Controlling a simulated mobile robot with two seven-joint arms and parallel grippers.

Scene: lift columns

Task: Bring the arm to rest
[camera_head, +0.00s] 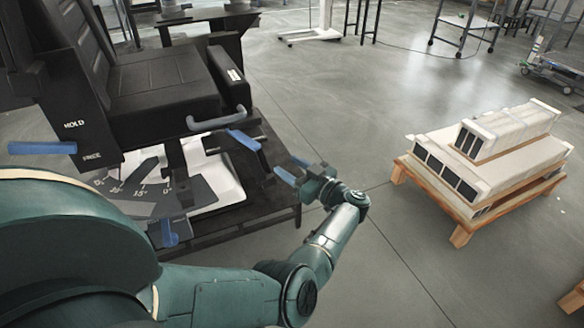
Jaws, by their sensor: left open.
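My left arm comes in from the lower left and reaches toward the middle of the view. It is green, with a grey wrist. My left gripper (289,171) is open, with nothing visible between its fingers. It is beside the black base of the chair, at that base's right edge. I cannot tell whether it touches anything. My right gripper is not in view.
A black chair (162,88) with blue handles stands at left, with a marked angle dial (140,190) below the seat. A wooden pallet (460,236) with stacked pale boxes (500,150) is at right. The grey floor (360,110) between them is clear. Wheeled carts (468,28) stand behind.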

